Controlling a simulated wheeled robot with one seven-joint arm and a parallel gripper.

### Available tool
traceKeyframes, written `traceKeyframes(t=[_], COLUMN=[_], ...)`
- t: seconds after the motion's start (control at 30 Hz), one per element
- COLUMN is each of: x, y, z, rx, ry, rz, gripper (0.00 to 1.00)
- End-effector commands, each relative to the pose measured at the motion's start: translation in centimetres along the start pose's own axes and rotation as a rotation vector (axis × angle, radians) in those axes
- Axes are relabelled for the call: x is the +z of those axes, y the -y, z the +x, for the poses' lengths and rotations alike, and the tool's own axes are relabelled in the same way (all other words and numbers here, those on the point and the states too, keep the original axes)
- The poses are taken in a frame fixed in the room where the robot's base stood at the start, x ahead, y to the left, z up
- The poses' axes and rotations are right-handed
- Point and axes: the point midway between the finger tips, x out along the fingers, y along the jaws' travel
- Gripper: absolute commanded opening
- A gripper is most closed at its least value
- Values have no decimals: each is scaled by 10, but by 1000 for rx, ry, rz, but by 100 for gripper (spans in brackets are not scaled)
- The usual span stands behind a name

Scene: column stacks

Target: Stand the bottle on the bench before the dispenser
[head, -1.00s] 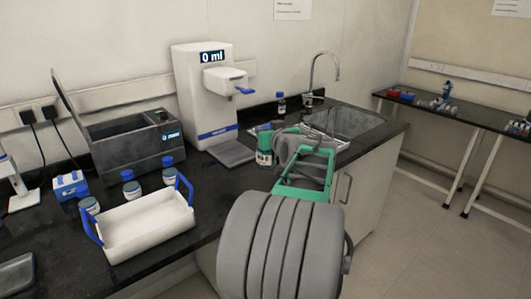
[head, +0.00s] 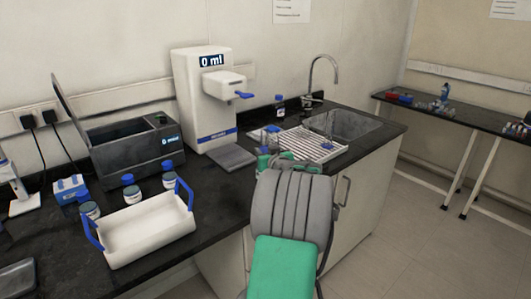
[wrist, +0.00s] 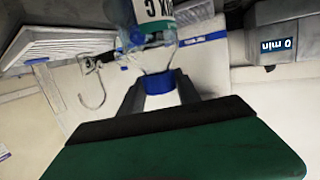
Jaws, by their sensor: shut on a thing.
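My gripper (wrist: 160,88) is shut on the blue cap of a clear bottle (wrist: 152,18). The bottle has a white and green label, and its body hangs below the cap, roughly upright. The wrist view is upside down. In the head view my gripper (head: 266,160) is beside the drying rack, right of the dispenser foot, and mostly hides what it holds. The white dispenser (head: 201,100) reads 0 ml. Its grey foot (head: 232,157) is bare. The dispenser's blue-striped base (wrist: 205,39) shows behind the bottle in the wrist view.
A white tray with blue handles (head: 150,232) and several small blue-capped bottles stand on the left of the black bench. A grey bath (head: 125,148) is behind them. A ribbed drying rack (head: 310,146) and sink (head: 350,124) lie right. Another bottle (head: 280,105) stands at the wall.

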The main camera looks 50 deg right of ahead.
Motion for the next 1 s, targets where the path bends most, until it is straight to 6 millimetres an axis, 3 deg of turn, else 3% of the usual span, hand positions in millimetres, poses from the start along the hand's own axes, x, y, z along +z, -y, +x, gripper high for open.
traceKeyframes(t=[0.03,0.07,0.3,0.67,0.77,1.0], x=[1,2,1,-3,0,0], y=[0,0,0,0,-1,-1], z=[0,0,0,-3,-22,-85], rx=[0,0,0,1,2,4], ry=[-4,0,1,1,0,-1], rz=[-1,0,0,1,1,0], gripper=[0,41,60,61,61,61])
